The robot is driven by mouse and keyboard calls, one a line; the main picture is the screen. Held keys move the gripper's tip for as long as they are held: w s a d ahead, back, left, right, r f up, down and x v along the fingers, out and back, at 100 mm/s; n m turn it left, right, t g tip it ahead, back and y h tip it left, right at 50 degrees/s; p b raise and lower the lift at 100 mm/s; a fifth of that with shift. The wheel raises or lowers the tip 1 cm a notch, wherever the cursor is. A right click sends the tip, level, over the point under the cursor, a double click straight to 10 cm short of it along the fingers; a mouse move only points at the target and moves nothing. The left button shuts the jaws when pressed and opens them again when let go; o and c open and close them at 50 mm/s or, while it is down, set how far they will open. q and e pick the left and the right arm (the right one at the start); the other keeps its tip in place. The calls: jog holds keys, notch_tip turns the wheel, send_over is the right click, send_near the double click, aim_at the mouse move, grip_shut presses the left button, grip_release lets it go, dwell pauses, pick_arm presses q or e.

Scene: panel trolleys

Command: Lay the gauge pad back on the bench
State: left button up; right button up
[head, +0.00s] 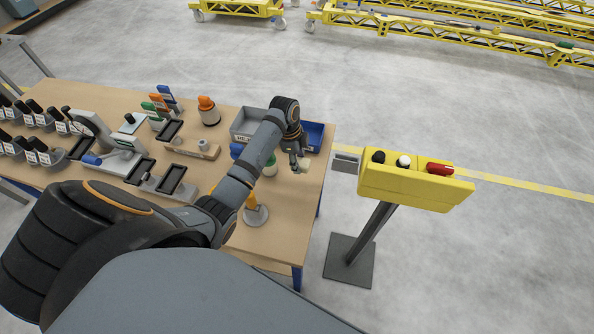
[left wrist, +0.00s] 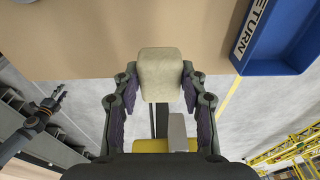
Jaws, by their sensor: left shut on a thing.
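The gauge pad (left wrist: 160,72) is a small beige block with rounded edges. My left gripper (left wrist: 160,84) is shut on it, with one finger on each side. In the head view my left gripper (head: 298,163) is low over the right end of the wooden bench (head: 285,215), and the pad (head: 304,164) shows there as a small pale patch. Whether the pad touches the bench top I cannot tell. In the left wrist view the pad overlaps the bench edge. My right gripper (left wrist: 48,108) shows small at the left of that view; its jaws are unclear.
A blue tray (head: 314,136) marked RETURN (left wrist: 278,62) and a grey bin (head: 243,125) stand at the bench's far right. An orange-topped device (head: 208,110) and several tools stand farther left. A yellow control box (head: 415,190) on a post stands right of the bench.

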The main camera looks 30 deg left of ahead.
aim_at(299, 177)
pick_arm(q)
jog(key=f, duration=0.2)
jog(key=shift+w+a+f, duration=0.2)
jog(key=shift+a+f, duration=0.1)
jog(key=shift+f, duration=0.05)
jog(key=shift+w+a+f, duration=0.1)
jog(key=shift+a+f, duration=0.25)
jog(key=shift+f, duration=0.3)
jog(key=shift+d+f+p, duration=0.2)
jog(key=shift+f+p, duration=0.2)
jog(key=shift+f, duration=0.85)
jog(key=shift+d+f, duration=0.1)
jog(key=shift+f, duration=0.3)
jog(key=o, duration=1.1)
pick_arm(e)
jog(key=shift+w+a+r, duration=0.45)
jog(key=shift+a+r, duration=0.1)
jog(key=shift+r, duration=0.1)
jog(key=shift+a, duration=0.1)
